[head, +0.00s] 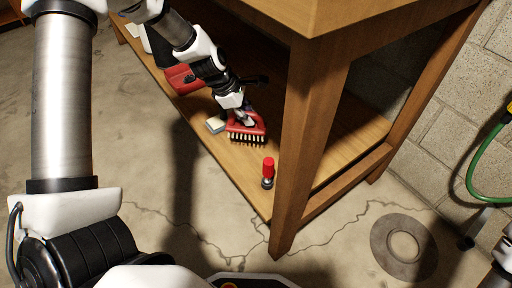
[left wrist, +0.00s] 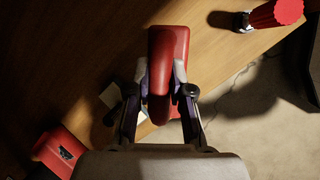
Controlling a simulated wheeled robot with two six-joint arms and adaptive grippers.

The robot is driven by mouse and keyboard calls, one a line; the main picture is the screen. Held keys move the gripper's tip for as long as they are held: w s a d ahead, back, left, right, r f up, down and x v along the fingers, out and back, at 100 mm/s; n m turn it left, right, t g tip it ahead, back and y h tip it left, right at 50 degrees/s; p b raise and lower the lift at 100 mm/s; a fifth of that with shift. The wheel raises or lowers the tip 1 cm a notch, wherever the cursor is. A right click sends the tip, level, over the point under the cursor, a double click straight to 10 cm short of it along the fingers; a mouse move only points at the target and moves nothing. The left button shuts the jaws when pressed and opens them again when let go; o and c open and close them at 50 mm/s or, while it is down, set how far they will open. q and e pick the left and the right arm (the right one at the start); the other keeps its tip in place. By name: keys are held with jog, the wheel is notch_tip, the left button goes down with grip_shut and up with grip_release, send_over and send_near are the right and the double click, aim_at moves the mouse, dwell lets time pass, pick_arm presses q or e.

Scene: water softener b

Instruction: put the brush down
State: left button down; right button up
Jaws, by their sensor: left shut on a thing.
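The red brush (head: 249,130) with pale bristles is at the lower wooden shelf (head: 222,150) of the bench, bristles facing down. I cannot tell whether the bristles touch the shelf. My left gripper (head: 243,116) comes down from above and is shut on the brush. In the left wrist view, the brush's red body (left wrist: 168,50) sits between the two fingers of the left gripper (left wrist: 160,100). Part of the brush is hidden by the gripper. My right gripper is not in view.
A red-topped object (head: 268,167) stands near the shelf's front corner, by the wooden bench leg (head: 305,140). A red box (head: 182,78) is farther back. A green hose (head: 490,165) hangs on the right.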

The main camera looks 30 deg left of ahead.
aim_at(248, 133)
pick_arm(q)
notch_tip(248, 133, down, 8)
jog(key=b, duration=0.5)
jog(key=shift+r, duration=0.3)
jog(key=shift+f, duration=0.2)
jog(key=c, duration=1)
grip_release()
jog(key=shift+c, duration=0.2)
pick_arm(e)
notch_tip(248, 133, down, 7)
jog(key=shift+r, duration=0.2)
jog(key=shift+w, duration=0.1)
pick_arm(q)
jog(key=p+v, duration=0.6)
jog(key=p, duration=0.1)
jog(key=p+v, duration=0.6)
jog(key=p, duration=0.2)
jog(key=shift+w+d+r, duration=0.15)
jog(key=shift+w+r, duration=0.05)
jog(key=shift+r, duration=0.05)
jog(key=shift+s+p, duration=0.15)
jog(key=shift+p, duration=0.35)
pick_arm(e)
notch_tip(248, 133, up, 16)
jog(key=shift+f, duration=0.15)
